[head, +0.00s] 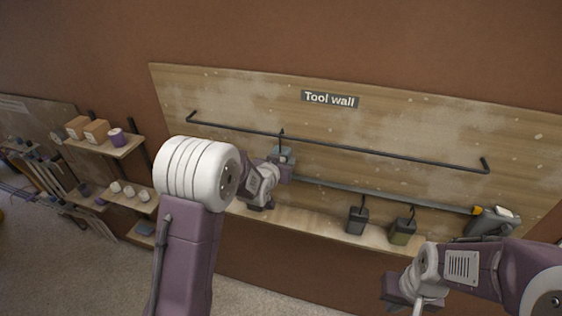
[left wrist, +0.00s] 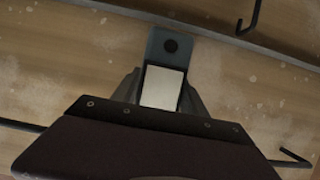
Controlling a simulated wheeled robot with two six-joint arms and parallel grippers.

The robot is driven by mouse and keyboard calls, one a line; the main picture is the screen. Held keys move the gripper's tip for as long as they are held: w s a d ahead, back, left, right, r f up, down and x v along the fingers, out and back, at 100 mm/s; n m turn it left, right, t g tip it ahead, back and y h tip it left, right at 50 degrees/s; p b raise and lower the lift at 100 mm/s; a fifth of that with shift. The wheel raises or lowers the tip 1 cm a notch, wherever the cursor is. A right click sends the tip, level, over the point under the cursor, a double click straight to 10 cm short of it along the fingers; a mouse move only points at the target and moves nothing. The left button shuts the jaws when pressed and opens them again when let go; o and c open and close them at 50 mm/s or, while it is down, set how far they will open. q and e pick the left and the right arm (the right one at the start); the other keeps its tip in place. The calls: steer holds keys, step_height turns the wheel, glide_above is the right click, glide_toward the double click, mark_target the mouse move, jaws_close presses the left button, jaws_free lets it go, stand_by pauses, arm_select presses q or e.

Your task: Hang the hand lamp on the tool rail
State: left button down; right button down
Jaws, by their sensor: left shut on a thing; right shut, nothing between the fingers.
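The hand lamp (head: 283,153) is a small blue-grey body with a dark hook on top. In the head view the hook overlaps the black tool rail (head: 380,152); I cannot tell whether it rests over the bar or is in front of it. My left gripper (head: 279,168) is shut on the lamp from below. In the left wrist view the lamp (left wrist: 168,48) shows a dark round spot and a pale panel between the fingers (left wrist: 160,92); its hook is not clear there. My right gripper (head: 393,303) is shut and empty at the lower right.
A dark grey hooked item (head: 357,220) and an olive one (head: 403,232) are at the ledge (head: 310,224) below the rail. A grey tool with a yellow part (head: 492,220) is at the right. Shelves with boxes (head: 96,132) stand left. Much of the rail is bare.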

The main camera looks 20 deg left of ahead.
arm_select(q)
steer(key=c, duration=0.5)
jaws_free()
steer(key=shift+s+b, duration=0.4)
steer(key=shift+s, duration=0.1)
steer(key=b+v, duration=0.2)
steer(key=v, duration=0.6)
steer(key=shift+a+r+b, duration=0.1)
steer(key=shift+r+b, duration=0.1)
steer(key=shift+b, duration=0.15)
